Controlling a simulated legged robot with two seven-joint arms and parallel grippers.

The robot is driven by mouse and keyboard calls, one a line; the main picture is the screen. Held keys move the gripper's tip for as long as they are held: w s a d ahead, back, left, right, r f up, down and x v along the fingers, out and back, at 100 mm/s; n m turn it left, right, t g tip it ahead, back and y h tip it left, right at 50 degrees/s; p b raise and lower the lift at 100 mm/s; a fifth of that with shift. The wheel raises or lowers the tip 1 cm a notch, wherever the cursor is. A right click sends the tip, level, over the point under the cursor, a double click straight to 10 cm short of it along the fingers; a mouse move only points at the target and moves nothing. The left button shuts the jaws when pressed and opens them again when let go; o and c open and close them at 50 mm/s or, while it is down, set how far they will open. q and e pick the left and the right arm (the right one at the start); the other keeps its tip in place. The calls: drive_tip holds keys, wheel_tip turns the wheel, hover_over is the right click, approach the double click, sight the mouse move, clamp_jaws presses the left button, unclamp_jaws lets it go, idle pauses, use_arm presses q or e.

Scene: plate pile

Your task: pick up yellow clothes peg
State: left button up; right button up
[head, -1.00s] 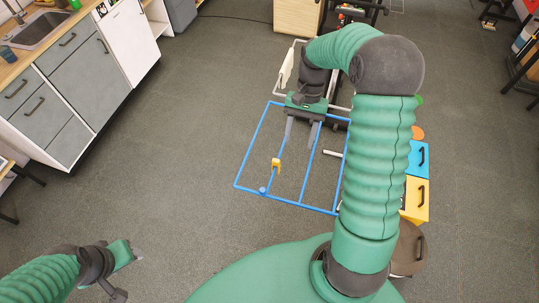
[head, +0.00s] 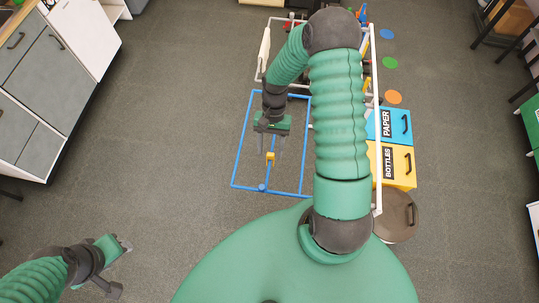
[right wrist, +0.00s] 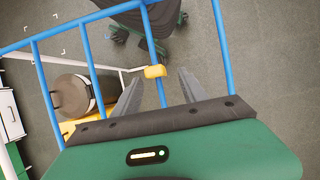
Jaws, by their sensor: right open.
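The yellow clothes peg (head: 270,156) sits on a bar of a blue rack (head: 241,140) in the head view. My right gripper (head: 269,149) is open, with its two grey fingers pointing toward the peg, one on either side in the picture. In the right wrist view the peg (right wrist: 154,71) shows just past the fingertips, between them but nearer the left finger, on a blue bar. It looks untouched; the exact depth gap is hard to tell. My left gripper (head: 122,245) is at the lower left, empty and far from the rack; its jaw opening is unclear.
A blue PAPER bin (head: 401,123) and a yellow BOTTLES bin (head: 399,167) stand right of the rack, with a brown round-lidded bin (head: 398,216) nearer. A white frame (head: 374,75) rises beside them. Grey cabinets (head: 45,75) stand at left. Floor left of the rack is clear.

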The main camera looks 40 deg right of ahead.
sight(270, 159)
drive_tip(key=shift+s+a+f, duration=0.65)
drive_tip(key=shift+s+f, duration=0.15)
drive_tip(key=shift+f, duration=0.1)
drive_tip(key=shift+s+a, duration=0.15)
drive_tip(key=shift+s, duration=0.05)
drive_tip(key=shift+w+f, duration=0.2)
drive_tip(key=shift+w, duration=0.15)
drive_tip(key=c, duration=0.5)
drive_tip(key=shift+d, duration=0.2)
drive_tip(key=c, duration=0.5)
use_arm(q)
drive_tip(key=shift+s+a+r, duration=0.1)
drive_tip(key=shift+s+r, duration=0.45)
drive_tip(key=shift+r, duration=0.2)
use_arm(e)
drive_tip(key=shift+s, duration=0.15)
clamp_jaws()
use_arm(q)
drive_tip(key=shift+a, duration=0.1)
